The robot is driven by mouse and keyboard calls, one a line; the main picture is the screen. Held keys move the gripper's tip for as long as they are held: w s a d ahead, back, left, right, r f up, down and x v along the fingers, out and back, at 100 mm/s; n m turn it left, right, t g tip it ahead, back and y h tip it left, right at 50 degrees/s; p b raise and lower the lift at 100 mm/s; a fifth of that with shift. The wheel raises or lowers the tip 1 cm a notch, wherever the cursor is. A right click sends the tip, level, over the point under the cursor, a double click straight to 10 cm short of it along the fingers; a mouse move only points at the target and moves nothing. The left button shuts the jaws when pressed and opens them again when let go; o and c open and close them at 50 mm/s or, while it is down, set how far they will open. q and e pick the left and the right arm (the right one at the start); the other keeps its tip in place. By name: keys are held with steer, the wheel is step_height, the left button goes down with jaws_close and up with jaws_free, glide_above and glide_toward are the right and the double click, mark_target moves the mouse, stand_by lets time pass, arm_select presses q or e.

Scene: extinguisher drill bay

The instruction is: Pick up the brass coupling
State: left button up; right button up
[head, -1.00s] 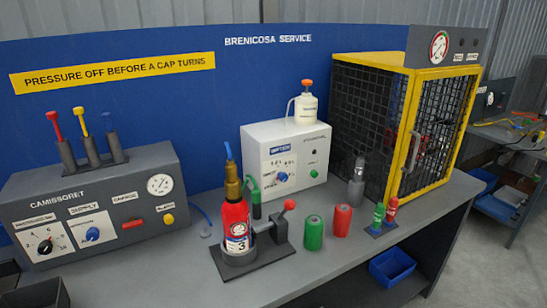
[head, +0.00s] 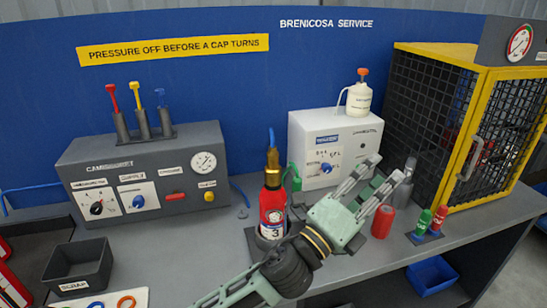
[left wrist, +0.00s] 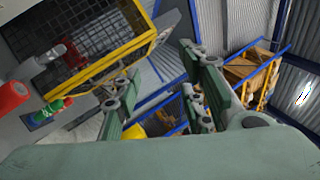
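The brass coupling (head: 272,160) sits on top of a small red extinguisher (head: 271,205), with a blue hose or stem rising from it. The extinguisher stands upright in a dark holder on the bench, partly hidden by my left arm. My left gripper (head: 388,172) is to the right of the coupling, in front of the white box, its fingers pointing up and right, away from the coupling. The fingers are apart with nothing seen between them; they also show in the left wrist view (left wrist: 160,92). The coupling is not in the wrist view. My right gripper is not in view.
A red cylinder (head: 382,221) stands beside my left gripper. A white box (head: 300,145) is behind it and a yellow-framed mesh cage (head: 500,140) is at right. A grey control panel (head: 85,168) and scrap bin (head: 78,278) are at left. Open bench lies between panel and extinguisher.

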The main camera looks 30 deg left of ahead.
arm_select(q)
steer(key=s+d+r+m+g+h, duration=0.1)
steer(key=d+r+m+g+h, duration=0.3)
steer(key=m, duration=0.4)
steer(key=s+d+r+m+g+h, duration=0.1)
steer(key=d+r+m+h, duration=0.25)
steer(key=m+h, duration=0.35)
steer(key=m+g+y, duration=1.2)
steer(key=m+y, duration=0.8)
steer(key=m, duration=0.7)
glide_above(274, 151)
steer(key=s, duration=0.3)
step_height(274, 151, down, 5)
steer(key=p+x, duration=0.1)
steer(key=x, duration=0.1)
steer(key=p+x, duration=0.1)
steer(key=x, duration=0.1)
steer(key=p+x, duration=0.1)
steer(key=x, duration=0.1)
steer(key=shift+w+d, duration=0.35)
steer(key=shift+w, duration=0.1)
steer(key=shift+w+f, duration=0.25)
steer(key=shift+f, duration=0.25)
jaws_close()
